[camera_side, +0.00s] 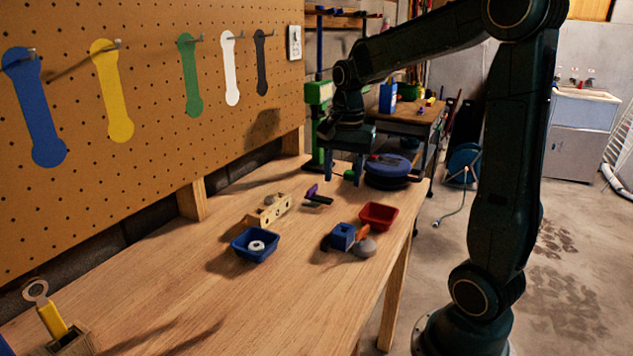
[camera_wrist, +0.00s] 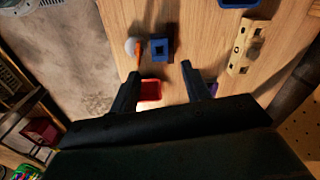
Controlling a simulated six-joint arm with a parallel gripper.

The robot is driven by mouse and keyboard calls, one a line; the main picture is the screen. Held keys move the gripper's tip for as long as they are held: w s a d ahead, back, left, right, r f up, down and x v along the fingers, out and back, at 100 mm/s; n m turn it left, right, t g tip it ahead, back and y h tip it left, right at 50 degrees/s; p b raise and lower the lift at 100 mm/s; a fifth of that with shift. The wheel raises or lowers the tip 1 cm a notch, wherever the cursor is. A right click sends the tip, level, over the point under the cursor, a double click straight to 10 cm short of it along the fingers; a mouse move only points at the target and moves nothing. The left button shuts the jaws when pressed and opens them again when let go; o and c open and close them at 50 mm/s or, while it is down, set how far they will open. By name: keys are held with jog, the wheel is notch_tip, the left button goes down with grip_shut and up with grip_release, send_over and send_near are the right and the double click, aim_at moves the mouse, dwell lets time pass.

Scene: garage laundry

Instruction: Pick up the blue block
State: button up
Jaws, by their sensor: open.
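The blue block (camera_side: 342,236) sits on the wooden workbench (camera_side: 215,310), with a dark square opening in its top in the wrist view (camera_wrist: 162,49). A grey round knob (camera_side: 365,248) and an orange piece (camera_side: 361,232) lie close beside it; I cannot tell whether they touch it. My gripper (camera_side: 345,173) is open and empty, pointing down above the far part of the bench, apart from the block. In the wrist view, the block shows beyond and roughly between my open fingertips (camera_wrist: 161,70).
A red tray (camera_side: 378,216) stands just behind the block. A blue tray (camera_side: 255,261) holding a white ring is to its left. A wooden block with holes (camera_side: 270,209) and a purple tool (camera_side: 315,196) lie farther back. The near bench is mostly clear.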

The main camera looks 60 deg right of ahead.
jog(key=d, duration=0.1)
jog(key=f+m, duration=0.1)
jog(key=d+m, duration=0.1)
jog(key=shift+w+d+f+g, duration=0.3)
jog(key=shift+d, duration=0.05)
send_over(344, 224)
jog(key=a, duration=0.2)
notch_tip(344, 224, down, 9)
jog(key=shift+s+a+r, duration=0.2)
jog(key=shift+s, duration=0.15)
jog(key=shift+d+f, duration=0.1)
jog(key=shift+f, duration=2.45)
jog(key=shift+c, duration=0.5)
jog(key=c, duration=0.6)
